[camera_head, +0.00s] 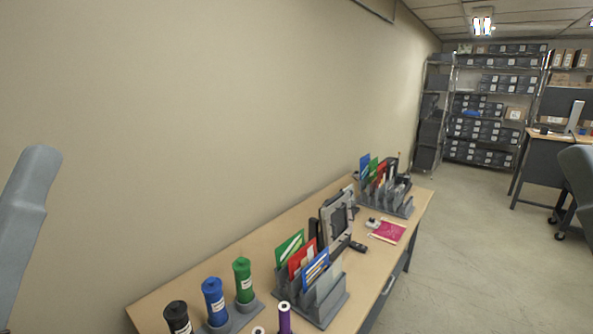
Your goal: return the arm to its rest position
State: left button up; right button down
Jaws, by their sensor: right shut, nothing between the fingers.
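Neither gripper's fingers show in the head view. A grey link of my left arm rises along the left edge, clear of the table. A grey rounded shape at the right edge looks like a link of my right arm; its gripper is out of view. Whether either arm is at its rest position cannot be told from this view.
A long wooden table (258,246) runs along the wall. It bears black (177,317), blue (214,300) and green rolls (243,279), grey racks (323,305) with coloured sheets, a framed device (337,222) and a pink sheet (388,231). Shelves (487,110) stand behind. The floor (470,265) right of the table is clear.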

pick_arm(q)
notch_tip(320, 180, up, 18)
jog(key=p, duration=1.4)
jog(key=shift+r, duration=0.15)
pick_arm(e)
notch_tip(320, 180, up, 18)
jog(key=shift+r, duration=0.15)
